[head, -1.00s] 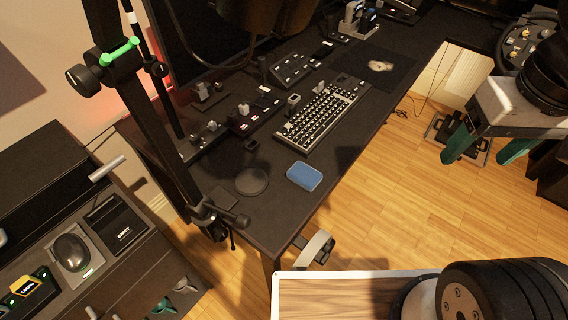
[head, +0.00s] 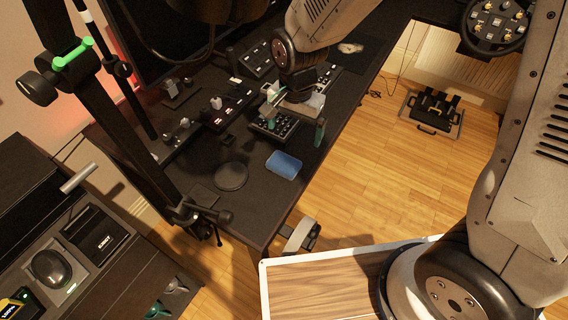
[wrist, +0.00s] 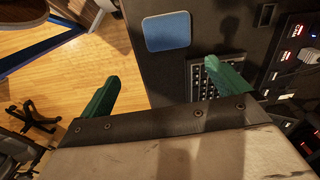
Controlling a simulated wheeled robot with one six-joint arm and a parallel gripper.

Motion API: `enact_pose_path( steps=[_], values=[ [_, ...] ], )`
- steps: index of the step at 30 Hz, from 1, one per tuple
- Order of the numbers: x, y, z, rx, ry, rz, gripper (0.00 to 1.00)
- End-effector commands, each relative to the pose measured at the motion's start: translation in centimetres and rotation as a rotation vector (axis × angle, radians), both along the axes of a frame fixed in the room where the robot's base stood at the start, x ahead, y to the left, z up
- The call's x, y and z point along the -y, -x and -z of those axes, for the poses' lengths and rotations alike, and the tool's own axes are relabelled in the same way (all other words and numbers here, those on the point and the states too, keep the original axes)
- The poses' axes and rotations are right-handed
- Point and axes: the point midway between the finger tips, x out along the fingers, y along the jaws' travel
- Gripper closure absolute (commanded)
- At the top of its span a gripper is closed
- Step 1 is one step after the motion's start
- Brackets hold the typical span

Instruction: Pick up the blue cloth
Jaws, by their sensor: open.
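The blue cloth (head: 284,165) is a small folded rectangle with rounded corners, lying flat on the black desk (head: 257,200) near its front edge. It also shows in the wrist view (wrist: 167,31), beyond my fingertips and between their lines. My gripper (head: 295,118) is open and empty, with green fingers spread apart. It hangs over the keyboard area of the desk, up and slightly right of the cloth in the head view. In the wrist view the fingers (wrist: 160,82) touch nothing that I can see.
The keyboard (head: 272,126) lies partly hidden under my gripper. A round black disc (head: 231,177) lies left of the cloth. A black boom stand (head: 150,165) rises at the desk's left end. Control panels (head: 225,112) line the back.

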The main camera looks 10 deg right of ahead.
Motion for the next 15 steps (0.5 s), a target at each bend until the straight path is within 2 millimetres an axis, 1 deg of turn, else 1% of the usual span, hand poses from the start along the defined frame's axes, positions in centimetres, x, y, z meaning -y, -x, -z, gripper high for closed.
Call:
enact_pose_path(
  steps=[1,3,6,15],
  values=[
    [-0.8,-0.1,1.3,-0.007,0.003,0.014,0.00],
    [-1.6,-0.2,2.5,-0.009,0.004,0.037,0.00],
    [-2.2,-0.3,3.5,-0.011,0.004,0.057,0.00],
    [-2.4,-0.2,6.7,-0.012,0.006,0.066,0.00]
  ],
)
